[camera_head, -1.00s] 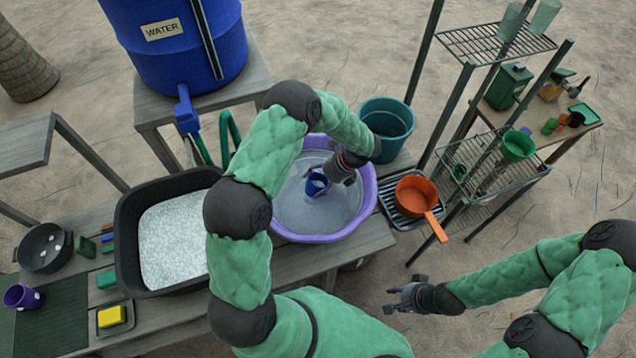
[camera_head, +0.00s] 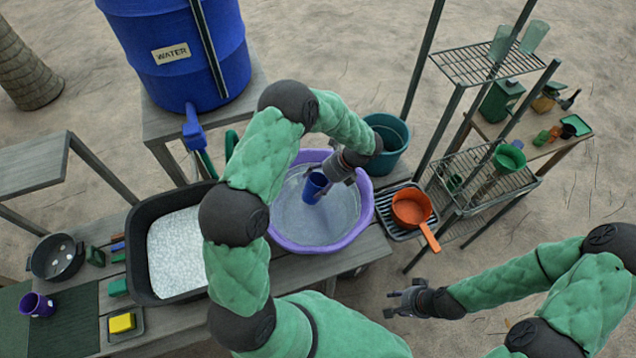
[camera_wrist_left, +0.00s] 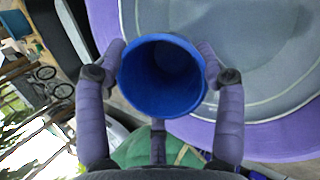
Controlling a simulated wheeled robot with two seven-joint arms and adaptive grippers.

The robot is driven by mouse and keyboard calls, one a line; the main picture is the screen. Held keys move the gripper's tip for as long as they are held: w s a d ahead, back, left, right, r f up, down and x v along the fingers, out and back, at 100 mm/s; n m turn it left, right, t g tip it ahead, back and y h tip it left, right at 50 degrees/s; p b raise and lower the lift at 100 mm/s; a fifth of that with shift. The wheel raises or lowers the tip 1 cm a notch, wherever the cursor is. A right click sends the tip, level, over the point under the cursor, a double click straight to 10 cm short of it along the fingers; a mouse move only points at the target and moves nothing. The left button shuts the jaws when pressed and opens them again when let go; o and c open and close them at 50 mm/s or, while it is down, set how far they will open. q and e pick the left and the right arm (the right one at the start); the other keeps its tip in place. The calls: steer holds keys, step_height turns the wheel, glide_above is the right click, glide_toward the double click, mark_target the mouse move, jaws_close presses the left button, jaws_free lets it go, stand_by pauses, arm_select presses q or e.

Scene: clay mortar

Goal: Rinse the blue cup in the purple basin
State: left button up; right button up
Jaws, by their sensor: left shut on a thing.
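The blue cup (camera_head: 314,187) is over the purple basin (camera_head: 362,216), which holds greyish water. My left gripper (camera_head: 328,178) is shut on the cup and holds it by its sides. In the left wrist view the cup (camera_wrist_left: 162,78) sits between the two fingers of the gripper (camera_wrist_left: 165,65), its round mouth facing the camera and its inside dark and apparently empty. The basin's purple rim (camera_wrist_left: 270,140) shows behind it there. My right gripper (camera_head: 395,302) is empty and looks open, low at the right, away from the basin.
A black tub of white pellets (camera_head: 140,262) stands left of the basin. A blue water barrel (camera_head: 180,75) is behind. A teal bucket (camera_head: 392,135) and an orange pan (camera_head: 411,208) on a rack are at the right. A purple mug (camera_head: 35,304) and yellow sponge (camera_head: 122,322) lie far left.

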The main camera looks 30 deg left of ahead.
arm_select(q)
step_height(320, 180, up, 6)
steer(key=p, duration=0.4)
steer(key=shift+r, duration=0.2)
stand_by(1.0)
